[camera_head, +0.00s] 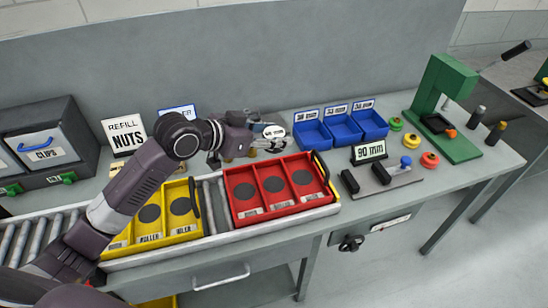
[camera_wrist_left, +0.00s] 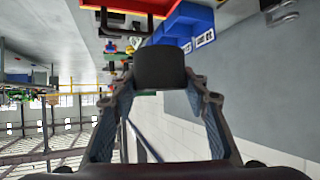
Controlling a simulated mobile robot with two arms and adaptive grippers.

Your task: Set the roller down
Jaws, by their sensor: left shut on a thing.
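My left gripper (camera_head: 268,140) is above the bench, behind the red carrier. In the left wrist view its two fingers (camera_wrist_left: 160,90) are shut on a dark roller (camera_wrist_left: 160,68). The roller is hard to make out in the head view. A yellow carrier (camera_head: 204,234) sits on the conveyor at the left, with dark round spots in its compartments and labels that seem to read ROLLER and IDLER; my left arm hides part of it. The red carrier (camera_head: 231,223) beside it has three compartments with dark round spots and no parts seen in them. My right gripper is out of view.
Blue bins (camera_head: 340,127) stand behind the red carrier. A 90 mm display (camera_head: 369,152) with a dark fixture (camera_head: 379,181), a green press (camera_head: 446,105) and coloured knobs are at the right.

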